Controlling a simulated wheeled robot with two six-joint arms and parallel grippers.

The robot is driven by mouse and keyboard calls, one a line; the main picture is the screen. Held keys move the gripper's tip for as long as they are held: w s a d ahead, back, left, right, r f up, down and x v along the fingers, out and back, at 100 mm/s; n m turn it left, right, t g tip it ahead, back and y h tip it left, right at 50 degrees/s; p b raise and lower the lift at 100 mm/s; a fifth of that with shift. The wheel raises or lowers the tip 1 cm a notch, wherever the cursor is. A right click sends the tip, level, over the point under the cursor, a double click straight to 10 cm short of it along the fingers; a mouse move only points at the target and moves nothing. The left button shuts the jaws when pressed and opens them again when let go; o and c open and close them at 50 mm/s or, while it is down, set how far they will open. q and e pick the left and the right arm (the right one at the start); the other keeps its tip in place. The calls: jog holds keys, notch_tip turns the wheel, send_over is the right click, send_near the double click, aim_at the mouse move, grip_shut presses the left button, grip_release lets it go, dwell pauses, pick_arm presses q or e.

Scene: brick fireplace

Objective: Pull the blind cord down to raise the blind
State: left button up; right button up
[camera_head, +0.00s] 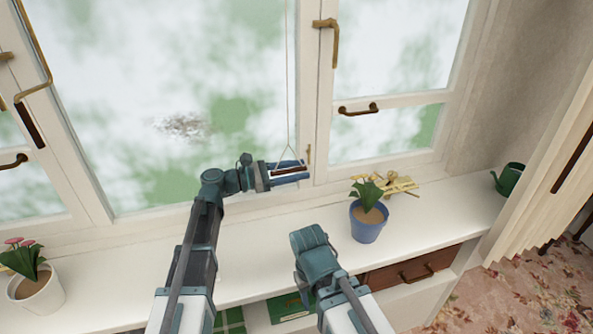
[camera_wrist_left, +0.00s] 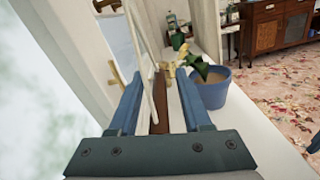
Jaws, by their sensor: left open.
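The pale blind cord (camera_head: 287,75) hangs down in front of the window and splits into a small triangle above a brown wooden pull bar (camera_head: 288,168). My left gripper (camera_head: 303,172) is open at the bar, its blue fingers pointing right. In the left wrist view the bar (camera_wrist_left: 160,100) lies between the two open fingers, with the pale cord (camera_wrist_left: 150,70) crossing beside it. Whether a finger touches the bar I cannot tell. The blind itself is not in view. My right arm ends low in the head view (camera_head: 315,250); its fingers are hidden.
A blue pot with a plant (camera_head: 368,222) stands on the white sill to the right, with a yellowish object (camera_head: 398,185) behind it. A white flower pot (camera_head: 36,290) is at far left, a green watering can (camera_head: 510,178) at far right. Window handles (camera_head: 358,110) stick out.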

pick_arm(q)
jog(key=shift+a, duration=0.1)
jog(key=v, duration=1.3)
jog(key=shift+a, duration=0.25)
jog(key=shift+s, duration=0.2)
